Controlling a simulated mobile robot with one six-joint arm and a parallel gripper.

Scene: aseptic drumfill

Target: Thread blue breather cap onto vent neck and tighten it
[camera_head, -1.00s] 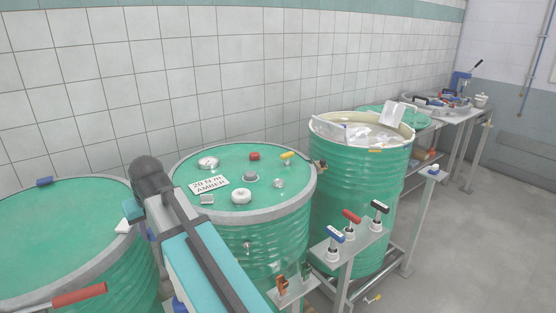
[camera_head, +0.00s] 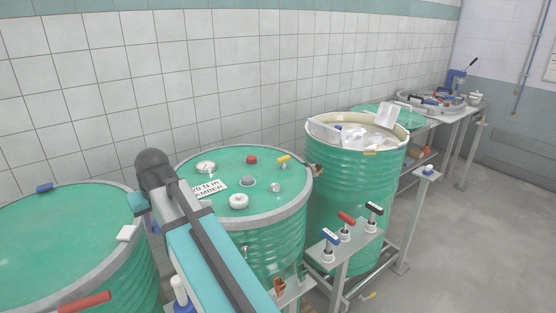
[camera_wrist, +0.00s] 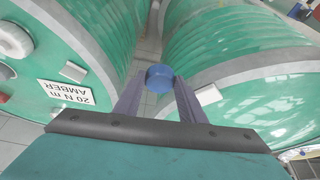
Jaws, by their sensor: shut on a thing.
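My gripper (camera_wrist: 159,88) is shut on the blue breather cap (camera_wrist: 159,76), which sits between its two fingertips in the wrist view. The cap is held over the gap between two green drums, apart from both lids. In the head view my arm hides most of the gripper. The middle drum's lid (camera_head: 222,176) bears several fittings: a white round knob (camera_head: 238,202), a grey fitting (camera_head: 247,181), a small metal stub (camera_head: 275,188), a red cap (camera_head: 252,159) and a gauge-like disc (camera_head: 206,166). I cannot tell which is the vent neck.
A label reading 20 N m AMBER (camera_wrist: 66,92) lies on the middle lid. The left drum's lid (camera_head: 60,235) is mostly bare. An open drum (camera_head: 357,205) holds clear bags. A stand (camera_head: 352,243) with several T-handled tools is at front right.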

